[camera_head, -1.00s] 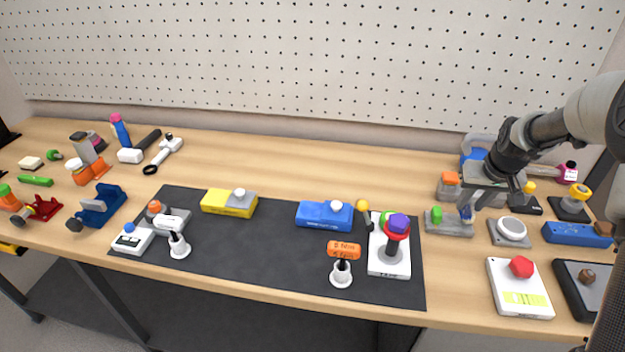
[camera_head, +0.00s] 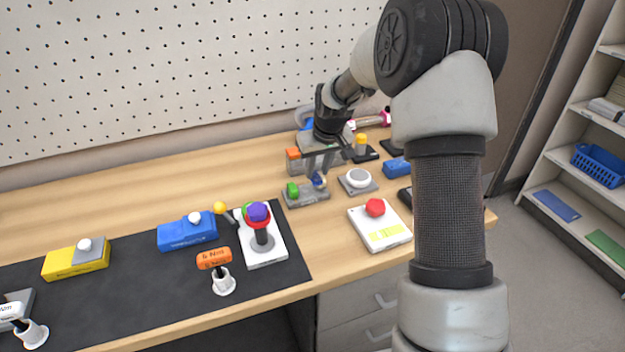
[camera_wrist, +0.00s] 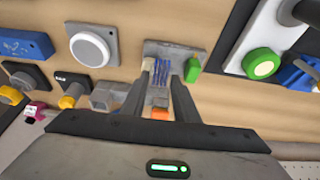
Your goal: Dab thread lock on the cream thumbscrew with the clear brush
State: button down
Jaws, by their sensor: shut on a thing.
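My gripper (camera_head: 318,172) points down at a grey block (camera_head: 304,196) with a green knob (camera_head: 292,189) on the right side of the bench. In the wrist view, its fingers (camera_wrist: 163,72) close around a small piece with blue streaks (camera_wrist: 160,77), apparently the clear brush. The fingers hide part of it, and I cannot tell whether it still touches the block. White knobs sit on a yellow block (camera_head: 62,263) and a blue block (camera_head: 182,236). A larger whitish knob (camera_head: 359,177) is on a grey plate. I cannot tell which one is the cream thumbscrew.
A white plate with an upright post, red ring and purple top (camera_head: 258,212) stands at the mat's right end. A white box with a red knob (camera_head: 375,207) is near the front edge. An orange-topped piece (camera_head: 293,154) stands behind the grey block. The dark mat (camera_head: 135,290) has bare areas.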

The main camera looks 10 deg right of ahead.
jog(key=shift+f+b, duration=0.5)
jog(key=shift+f, duration=0.15)
jog(key=shift+r, duration=0.1)
jog(key=shift+w, duration=0.35)
jog(key=shift+w+a+p, duration=0.25)
jog(key=shift+w+p, duration=0.1)
jog(key=shift+w, duration=0.55)
jog(key=shift+s+d+b, duration=0.15)
jog(key=shift+s+b, duration=0.1)
jog(key=shift+s, duration=0.4)
jog(key=shift+s+d+b, duration=0.15)
jog(key=shift+s+b, duration=0.1)
jog(key=shift+s, duration=0.4)
jog(key=shift+w, duration=0.1)
